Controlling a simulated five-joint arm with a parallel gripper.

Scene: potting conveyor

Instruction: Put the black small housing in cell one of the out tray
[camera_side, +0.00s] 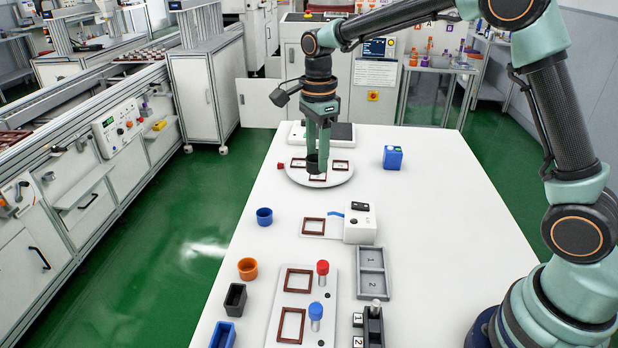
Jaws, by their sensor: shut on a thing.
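My gripper (318,150) points down over the round white plate (330,181) at the far part of the table. It is shut on the black small housing (313,164), a dark round cup partly hidden by the fingers. I cannot tell whether the cup touches the plate. The out tray (386,285) is a grey two-cell tray right of centre, nearer the camera. Its cell marked 1 is the far one and its cell marked 2 the near one. Both look empty.
A white device (360,225) stands just beyond the tray. A fixture plate (322,290) with red and blue knobs lies left of it. Blue (264,217) and orange (248,269) cups and a black rectangular box (235,300) line the left edge.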

